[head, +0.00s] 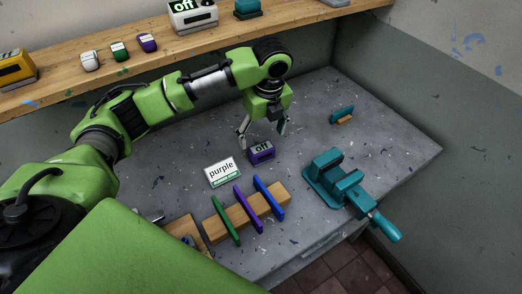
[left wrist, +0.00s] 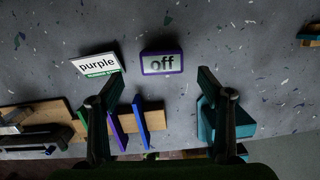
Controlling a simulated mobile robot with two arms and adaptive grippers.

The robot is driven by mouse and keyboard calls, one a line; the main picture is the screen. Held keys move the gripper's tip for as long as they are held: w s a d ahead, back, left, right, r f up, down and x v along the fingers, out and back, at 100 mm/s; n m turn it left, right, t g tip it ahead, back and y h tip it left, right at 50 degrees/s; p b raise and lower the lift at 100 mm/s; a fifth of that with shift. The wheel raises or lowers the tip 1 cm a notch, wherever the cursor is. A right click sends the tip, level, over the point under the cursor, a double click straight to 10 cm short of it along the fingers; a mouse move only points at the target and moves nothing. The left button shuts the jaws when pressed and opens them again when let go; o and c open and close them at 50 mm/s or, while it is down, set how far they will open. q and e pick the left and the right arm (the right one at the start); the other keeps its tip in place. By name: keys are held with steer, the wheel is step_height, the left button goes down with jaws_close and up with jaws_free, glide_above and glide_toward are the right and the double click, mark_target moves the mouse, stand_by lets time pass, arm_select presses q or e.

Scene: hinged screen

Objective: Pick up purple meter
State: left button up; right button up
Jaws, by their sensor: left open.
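The purple meter (head: 261,152) is a small box with a purple frame and a display reading "off". It sits on the grey bench, and in the left wrist view it shows near the middle top (left wrist: 162,63). My left gripper (head: 262,134) points down just above and behind the meter, with its fingers spread and nothing between them. In the left wrist view its fingers (left wrist: 160,78) lie to either side of and below the meter in the picture, apart from it. My right gripper is not in view.
A "purple" card (head: 222,172) stands left of the meter. A wooden block (head: 265,211) with green, purple and blue panels is in front. A teal vise (head: 345,185) stands to the right. The shelf (head: 60,98) behind holds several small devices. Bare bench lies right of the meter.

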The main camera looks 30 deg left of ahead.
mark_target(262, 147)
arm_select(q)
steer(key=f, duration=0.3)
steer(key=shift+w+a+f+p, duration=0.15)
steer(key=shift+w+f+p, duration=0.05)
steer(key=shift+w+p, duration=0.2)
steer(key=f, duration=0.1)
steer(key=f+p, duration=0.1)
steer(key=f, duration=0.1)
steer(key=shift+a+f, duration=0.2)
steer(key=shift+f, duration=0.45)
steer(key=c, duration=1.3)
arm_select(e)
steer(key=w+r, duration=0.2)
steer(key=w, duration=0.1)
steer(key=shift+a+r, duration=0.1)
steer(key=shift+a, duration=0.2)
